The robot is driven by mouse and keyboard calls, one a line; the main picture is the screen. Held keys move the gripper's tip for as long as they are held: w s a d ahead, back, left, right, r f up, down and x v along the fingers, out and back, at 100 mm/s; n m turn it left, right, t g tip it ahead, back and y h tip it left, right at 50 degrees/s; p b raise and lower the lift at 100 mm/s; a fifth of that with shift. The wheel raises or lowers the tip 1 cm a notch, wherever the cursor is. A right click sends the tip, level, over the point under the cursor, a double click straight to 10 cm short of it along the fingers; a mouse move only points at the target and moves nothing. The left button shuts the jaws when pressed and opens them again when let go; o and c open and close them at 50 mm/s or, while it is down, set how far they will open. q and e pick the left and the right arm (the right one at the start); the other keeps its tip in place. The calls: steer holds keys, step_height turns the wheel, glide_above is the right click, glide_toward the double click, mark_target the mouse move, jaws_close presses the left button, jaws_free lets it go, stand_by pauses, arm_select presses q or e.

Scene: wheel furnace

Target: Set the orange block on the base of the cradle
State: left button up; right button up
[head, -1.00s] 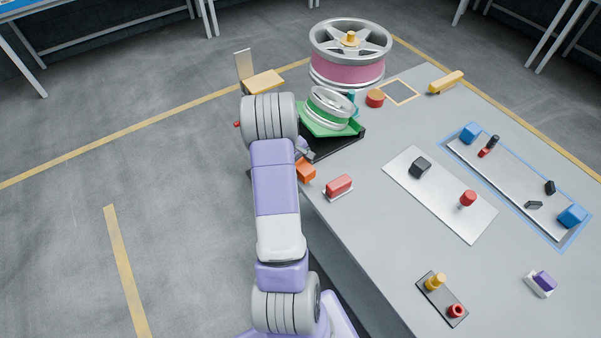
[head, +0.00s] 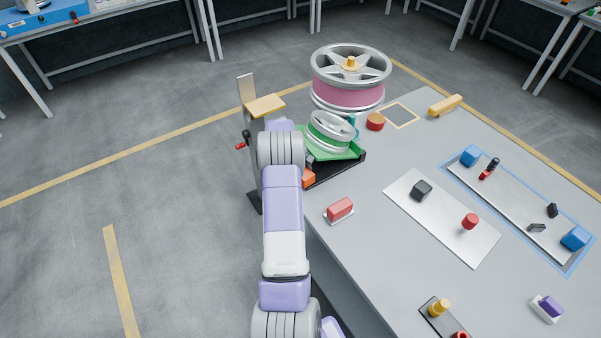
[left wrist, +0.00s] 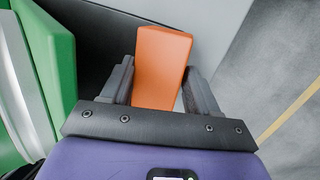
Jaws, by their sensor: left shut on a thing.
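My left gripper (left wrist: 159,74) is shut on the orange block (left wrist: 163,60), which stands out between the two fingers in the left wrist view. The block (head: 308,179) also shows in the head view, at the near left edge of the cradle's black base (head: 352,168). The cradle's green part (head: 348,154) holds a small silver wheel (head: 331,128). In the left wrist view the black base (left wrist: 92,32) lies behind and left of the block, with the green part (left wrist: 52,55) at far left. I cannot tell whether block and base touch. My right gripper is out of view.
A red block (head: 340,209) lies on the grey table near its left edge. A large wheel with a pink band (head: 348,91) stands behind the cradle. A stand with a tan plate (head: 265,105) is left of it. Open floor lies left of the table.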

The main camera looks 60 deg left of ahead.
arm_select(q)
steer(key=shift+f, duration=0.5)
stand_by(0.4)
steer(key=o, duration=1.4)
steer(key=shift+w+r, duration=0.1)
steer(key=shift+w, duration=0.05)
steer(key=shift+r, duration=0.1)
steer(key=shift+r, duration=0.25)
steer(key=v, duration=1.1)
steer(key=shift+s, duration=0.45)
